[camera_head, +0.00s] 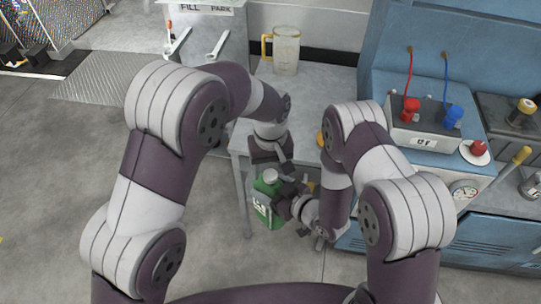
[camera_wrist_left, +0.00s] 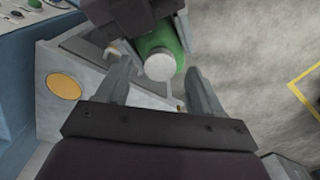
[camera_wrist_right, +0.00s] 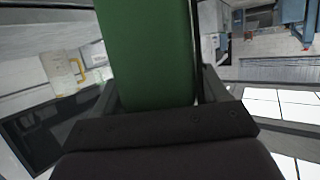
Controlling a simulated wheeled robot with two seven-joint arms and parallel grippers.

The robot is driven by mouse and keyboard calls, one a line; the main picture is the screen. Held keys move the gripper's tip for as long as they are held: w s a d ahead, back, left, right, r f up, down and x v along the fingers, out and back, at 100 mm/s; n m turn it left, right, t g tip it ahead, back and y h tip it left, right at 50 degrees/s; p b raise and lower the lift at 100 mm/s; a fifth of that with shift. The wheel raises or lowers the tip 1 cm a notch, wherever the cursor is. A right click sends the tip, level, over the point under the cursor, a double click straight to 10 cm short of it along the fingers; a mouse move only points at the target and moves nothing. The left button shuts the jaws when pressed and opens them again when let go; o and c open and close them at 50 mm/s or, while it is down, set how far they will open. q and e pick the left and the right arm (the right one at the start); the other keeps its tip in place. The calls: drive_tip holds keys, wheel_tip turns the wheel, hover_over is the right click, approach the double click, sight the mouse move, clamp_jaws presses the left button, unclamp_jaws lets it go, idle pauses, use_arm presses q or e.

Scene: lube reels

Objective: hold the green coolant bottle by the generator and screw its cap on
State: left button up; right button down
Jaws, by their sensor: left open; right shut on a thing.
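The green coolant bottle (camera_head: 264,212) is upright in front of the grey table's edge, with floor behind it in the picture. My right gripper (camera_head: 284,199) is shut on its side; the green body (camera_wrist_right: 150,50) fills the upper middle of the right wrist view between the fingers. The pale round cap (camera_wrist_left: 159,67) is at the bottle's top, and it also shows in the head view (camera_head: 270,176). I cannot tell whether it is threaded down. My left gripper (camera_wrist_left: 156,78) is open just above the cap, one finger on each side, with gaps visible.
A clear jug with a yellow handle (camera_head: 285,50) stands on the grey table (camera_head: 325,88). At the right are a grey box with red and blue clamps (camera_head: 425,138) and blue cabinets (camera_head: 475,235). Open floor (camera_head: 60,180) lies at the left.

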use_arm(q)
drive_tip(key=shift+f, duration=0.65)
drive_tip(key=c, duration=1.1)
drive_tip(key=shift+m, duration=1)
drive_tip(key=o, duration=1.2)
drive_tip(key=shift+o, duration=0.2)
wheel_tip(320, 180, up, 8)
drive_tip(key=shift+f, duration=0.25)
